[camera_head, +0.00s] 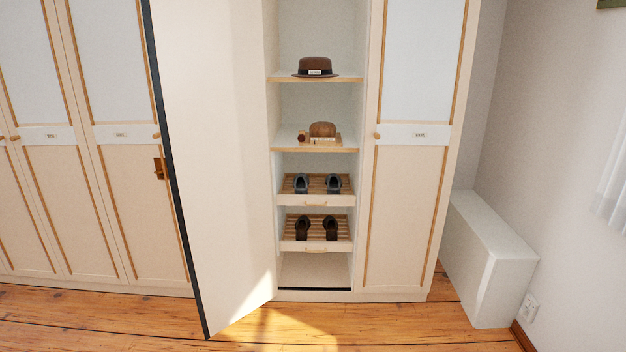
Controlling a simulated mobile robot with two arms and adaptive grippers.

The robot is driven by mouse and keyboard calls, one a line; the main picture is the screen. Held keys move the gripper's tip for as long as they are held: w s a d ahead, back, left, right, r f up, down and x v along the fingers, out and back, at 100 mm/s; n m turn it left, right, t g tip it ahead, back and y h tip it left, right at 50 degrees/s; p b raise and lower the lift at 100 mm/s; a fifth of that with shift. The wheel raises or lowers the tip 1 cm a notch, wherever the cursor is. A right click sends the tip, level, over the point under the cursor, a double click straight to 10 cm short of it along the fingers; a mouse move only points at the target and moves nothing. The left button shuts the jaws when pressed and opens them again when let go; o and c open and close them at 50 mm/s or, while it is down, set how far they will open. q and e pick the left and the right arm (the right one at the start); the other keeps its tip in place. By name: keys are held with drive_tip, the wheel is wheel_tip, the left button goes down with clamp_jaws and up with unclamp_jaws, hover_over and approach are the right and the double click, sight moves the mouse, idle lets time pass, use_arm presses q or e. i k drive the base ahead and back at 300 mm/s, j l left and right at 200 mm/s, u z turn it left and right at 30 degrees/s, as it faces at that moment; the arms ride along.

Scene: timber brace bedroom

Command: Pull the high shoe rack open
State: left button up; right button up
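The high shoe rack (316,201) is the upper of two slatted pull-out racks inside the open wardrobe bay, in the head view. Neither of my grippers shows in this view.
The open wardrobe door (215,150) stands out at the left of the bay. A closed door (412,215) is at its right. Shelves above hold a brown hat (316,67) and a brush (322,130). A white box-like ledge (490,255) stands at right. The wooden floor (340,320) in front is clear.

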sight(318, 197)
drive_tip(key=i, duration=1.55)
